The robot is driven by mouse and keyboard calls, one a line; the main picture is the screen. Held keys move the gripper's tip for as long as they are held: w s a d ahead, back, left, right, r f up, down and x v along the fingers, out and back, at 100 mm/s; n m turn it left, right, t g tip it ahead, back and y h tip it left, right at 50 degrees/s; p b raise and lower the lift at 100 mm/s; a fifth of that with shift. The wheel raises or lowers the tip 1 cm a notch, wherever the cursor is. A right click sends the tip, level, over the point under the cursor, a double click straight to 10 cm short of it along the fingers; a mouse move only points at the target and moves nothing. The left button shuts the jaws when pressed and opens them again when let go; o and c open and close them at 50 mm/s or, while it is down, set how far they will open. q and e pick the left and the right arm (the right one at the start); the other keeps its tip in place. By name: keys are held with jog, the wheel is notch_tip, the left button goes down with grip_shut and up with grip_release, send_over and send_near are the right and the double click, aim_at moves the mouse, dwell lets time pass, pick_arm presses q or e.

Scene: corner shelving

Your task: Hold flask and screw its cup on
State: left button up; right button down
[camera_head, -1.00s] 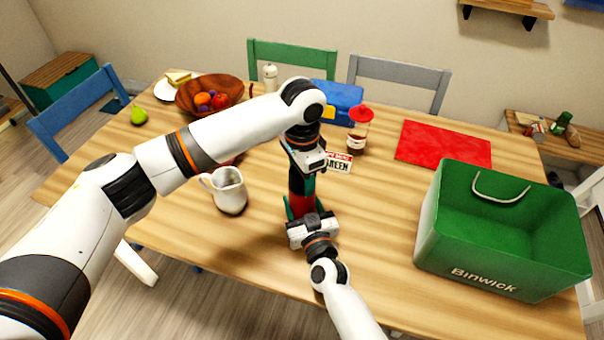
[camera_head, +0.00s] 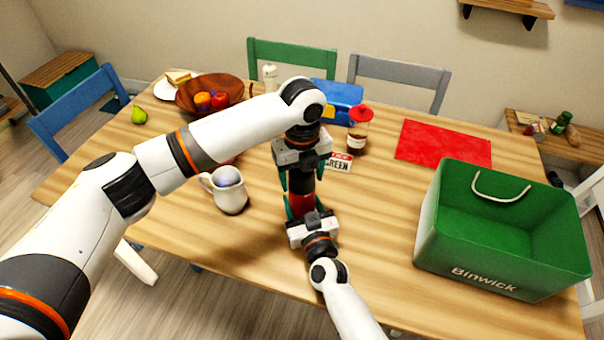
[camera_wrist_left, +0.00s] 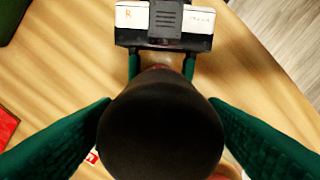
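The flask stands upright on the table, with a red body (camera_head: 301,204) and a dark cup (camera_head: 303,182) on top. My left gripper (camera_head: 302,186) points straight down over the cup, one green finger on each side. The left wrist view shows the cup (camera_wrist_left: 160,125) from above, centred between the two fingers. My right gripper (camera_head: 303,210) reaches in from the front and is shut around the red body. Whether the cup sits fully against the body is hard to see.
A white jug (camera_head: 230,192) stands close left of the flask. A red-lidded jar (camera_head: 357,134) and a small lettered card (camera_head: 339,163) are behind it to the right. A green bin (camera_head: 470,255) stands at the right. The fruit bowl (camera_head: 190,106) is at the back left.

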pick_arm(q)
jog(key=shift+o, duration=0.6)
jog(key=shift+r, duration=2.25)
jog(key=shift+c, duration=0.4)
jog(key=n, duration=0.2)
jog(key=r+n, duration=0.1)
jog(key=n, duration=0.2)
jog(key=shift+n, duration=0.3)
jog(key=n, duration=0.3)
jog(key=r+n, duration=0.1)
jog(key=n, duration=0.2)
jog(key=shift+n, duration=0.3)
jog(key=n, duration=0.6)
jog(key=shift+r, duration=0.4)
jog(key=n, duration=0.5)
jog(key=shift+r+n, duration=0.3)
jog(key=shift+r, duration=0.05)
